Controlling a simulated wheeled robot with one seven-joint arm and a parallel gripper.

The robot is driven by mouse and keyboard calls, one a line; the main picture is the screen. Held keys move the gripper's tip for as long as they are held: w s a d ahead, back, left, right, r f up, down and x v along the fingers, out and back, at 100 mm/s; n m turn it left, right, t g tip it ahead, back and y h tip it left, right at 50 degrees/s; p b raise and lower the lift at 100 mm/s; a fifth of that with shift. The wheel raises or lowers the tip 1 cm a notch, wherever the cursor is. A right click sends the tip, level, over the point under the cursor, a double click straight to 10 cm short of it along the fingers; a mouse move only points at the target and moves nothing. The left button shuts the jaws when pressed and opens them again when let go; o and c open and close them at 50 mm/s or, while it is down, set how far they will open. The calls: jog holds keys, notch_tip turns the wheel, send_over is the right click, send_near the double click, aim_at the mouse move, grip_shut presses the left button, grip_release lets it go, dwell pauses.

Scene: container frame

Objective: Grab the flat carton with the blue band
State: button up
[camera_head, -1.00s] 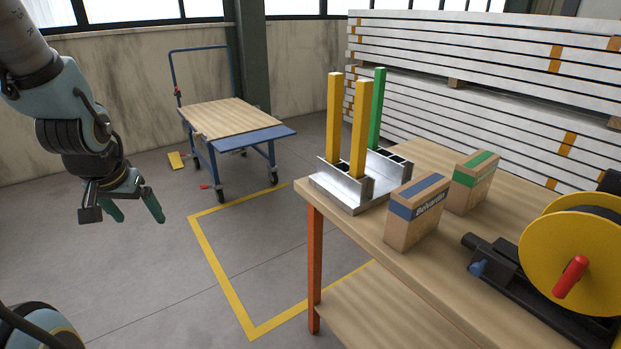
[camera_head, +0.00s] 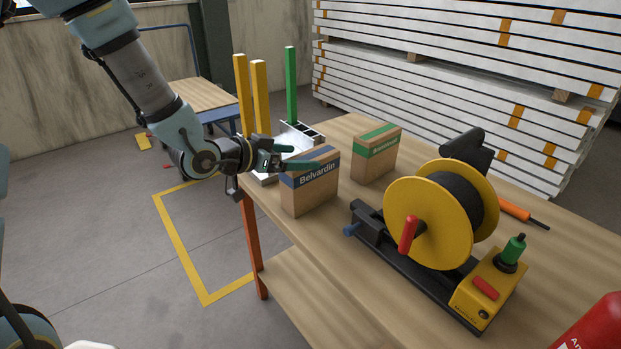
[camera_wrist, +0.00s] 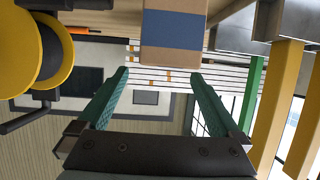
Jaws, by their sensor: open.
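The flat carton with the blue band (camera_head: 310,193) stands upright on the bench, brown with "Belvardin" lettering on its band. In the wrist view its brown side and blue band (camera_wrist: 172,30) show at the top, ahead of the fingertips. My gripper (camera_head: 298,158) is open and empty at the carton's upper left in the head view, with one finger overlapping its top edge. In the wrist view my gripper's two teal fingers (camera_wrist: 158,78) are spread apart, with no carton between them. I cannot tell whether a finger touches it.
A similar carton with a green band (camera_head: 375,152) stands behind and right. A yellow cable reel (camera_head: 425,222) on a black stand sits to the right. A metal rack (camera_head: 300,138) with yellow and green posts stands behind my gripper. The bench (camera_head: 335,275) is clear in front.

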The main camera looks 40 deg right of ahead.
aim_at(308, 156)
jog(key=shift+w+p+x, duration=0.15)
jog(key=shift+p+x, duration=0.4)
jog(key=shift+x, duration=0.75)
jog(key=shift+w+p+x, duration=0.2)
jog(key=shift+p+x, duration=0.35)
jog(key=shift+x, duration=0.8)
jog(key=shift+f, duration=0.1)
jog(key=shift+a, duration=0.1)
grip_shut()
